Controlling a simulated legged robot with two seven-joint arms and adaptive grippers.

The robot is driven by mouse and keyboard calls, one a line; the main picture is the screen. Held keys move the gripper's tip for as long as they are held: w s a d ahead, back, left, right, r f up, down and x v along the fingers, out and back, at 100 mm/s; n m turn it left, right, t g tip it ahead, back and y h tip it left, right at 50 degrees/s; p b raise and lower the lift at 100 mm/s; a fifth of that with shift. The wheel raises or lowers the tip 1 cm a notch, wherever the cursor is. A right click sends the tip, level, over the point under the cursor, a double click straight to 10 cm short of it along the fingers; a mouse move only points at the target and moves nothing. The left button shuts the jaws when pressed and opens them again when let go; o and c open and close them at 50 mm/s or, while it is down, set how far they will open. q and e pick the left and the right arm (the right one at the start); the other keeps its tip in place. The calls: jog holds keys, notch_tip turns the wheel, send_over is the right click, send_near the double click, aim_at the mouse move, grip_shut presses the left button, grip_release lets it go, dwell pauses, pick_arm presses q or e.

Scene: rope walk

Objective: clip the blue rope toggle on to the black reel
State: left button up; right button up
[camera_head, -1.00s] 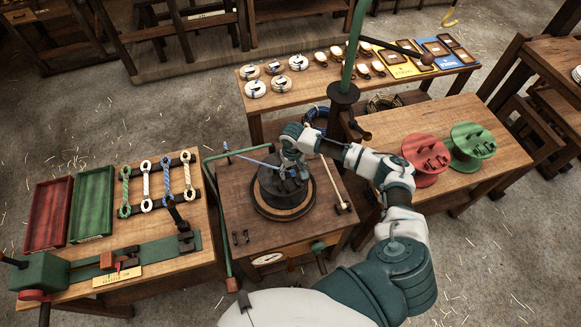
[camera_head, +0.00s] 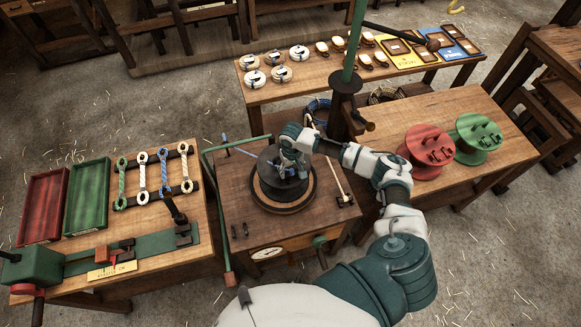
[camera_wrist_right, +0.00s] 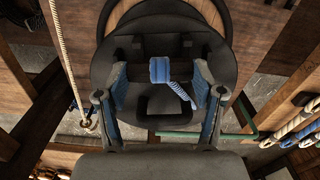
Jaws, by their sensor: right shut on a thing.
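The black reel (camera_head: 270,172) lies on a round wooden base on the middle table, and its black face fills the middle of the right wrist view (camera_wrist_right: 160,135). My right gripper (camera_head: 292,170) is over it. In the right wrist view the blue toggle (camera_wrist_right: 159,70) is between the two blue-padded fingers (camera_wrist_right: 160,90), beside black fittings on the reel, with a short blue rope trailing from it. I cannot tell whether the toggle is seated in a fitting. My left gripper is not in view.
A green rail (camera_head: 213,180) edges the middle table. A green post (camera_head: 351,50) stands behind it. A red reel (camera_head: 430,147) and a green reel (camera_head: 475,135) stand on the right table. Red and green trays (camera_head: 88,196) and several rope pieces lie on the left table.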

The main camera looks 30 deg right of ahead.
jog(key=shift+d+f, duration=0.1)
jog(key=shift+f, duration=0.1)
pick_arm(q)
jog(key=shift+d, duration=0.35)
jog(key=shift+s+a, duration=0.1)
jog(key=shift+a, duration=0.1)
pick_arm(e)
jog(key=shift+a, duration=0.35)
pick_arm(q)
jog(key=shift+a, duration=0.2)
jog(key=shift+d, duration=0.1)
pick_arm(e)
jog(key=shift+d+f, duration=0.15)
jog(key=shift+f, duration=0.1)
jog(key=o, duration=1)
jog(key=shift+d, duration=0.1)
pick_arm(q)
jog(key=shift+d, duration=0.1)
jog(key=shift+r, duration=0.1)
